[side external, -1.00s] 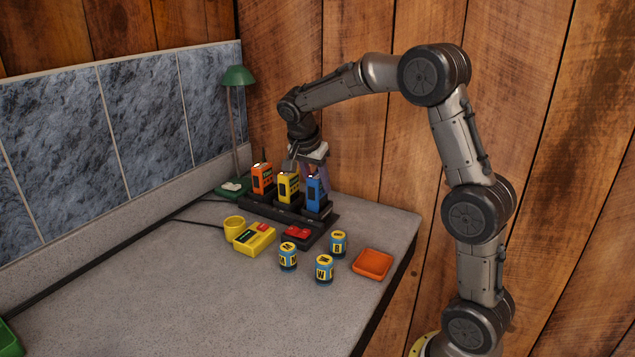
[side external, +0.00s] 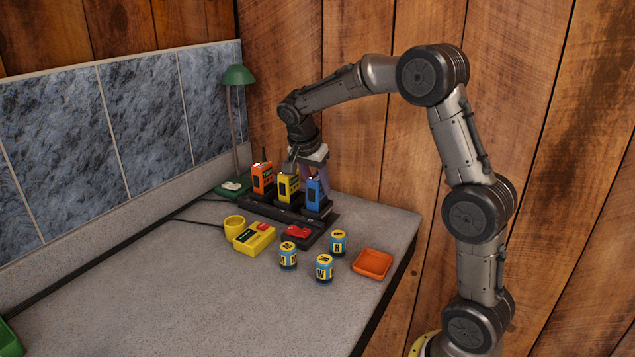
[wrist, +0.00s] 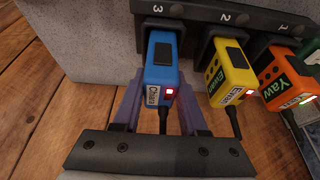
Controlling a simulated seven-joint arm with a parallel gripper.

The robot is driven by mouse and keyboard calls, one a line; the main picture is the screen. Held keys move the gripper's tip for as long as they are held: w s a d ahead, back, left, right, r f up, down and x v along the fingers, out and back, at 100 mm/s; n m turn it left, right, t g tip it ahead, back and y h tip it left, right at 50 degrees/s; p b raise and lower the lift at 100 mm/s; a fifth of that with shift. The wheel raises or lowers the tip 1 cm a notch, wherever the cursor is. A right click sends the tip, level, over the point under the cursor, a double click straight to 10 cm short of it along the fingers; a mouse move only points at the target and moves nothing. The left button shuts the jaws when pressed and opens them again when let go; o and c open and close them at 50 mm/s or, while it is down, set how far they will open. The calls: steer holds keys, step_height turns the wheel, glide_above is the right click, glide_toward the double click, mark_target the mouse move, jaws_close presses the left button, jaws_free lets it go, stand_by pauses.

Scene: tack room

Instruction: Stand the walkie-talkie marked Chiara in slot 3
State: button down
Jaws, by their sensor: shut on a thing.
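The blue walkie-talkie (wrist: 160,62) carries a white label reading Chiara in the wrist view. It also shows in the side view (side external: 314,190), upright at the right end of the black charging rack (side external: 261,208). Its lower end is at the slot marked 3 (wrist: 158,22); I cannot tell whether it is fully seated. My gripper (wrist: 160,92) is shut on this walkie-talkie, with a purple finger on each side. In the side view my gripper (side external: 316,172) is above and behind the rack, partly hidden by the radios.
A yellow walkie-talkie (side external: 288,187) marked Ewan stands in slot 2, close beside the blue one. An orange one (side external: 262,179) marked Yaw stands in slot 1. Blue-and-yellow cans (side external: 324,269), an orange tray (side external: 373,264), a yellow mug (side external: 234,228) and a green lamp (side external: 237,76) are nearby.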

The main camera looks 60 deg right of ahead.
steer(key=shift+f, duration=0.3)
steer(key=c, duration=0.7)
jaws_free()
steer(key=shift+v, duration=5.5)
steer(key=shift+a, duration=0.1)
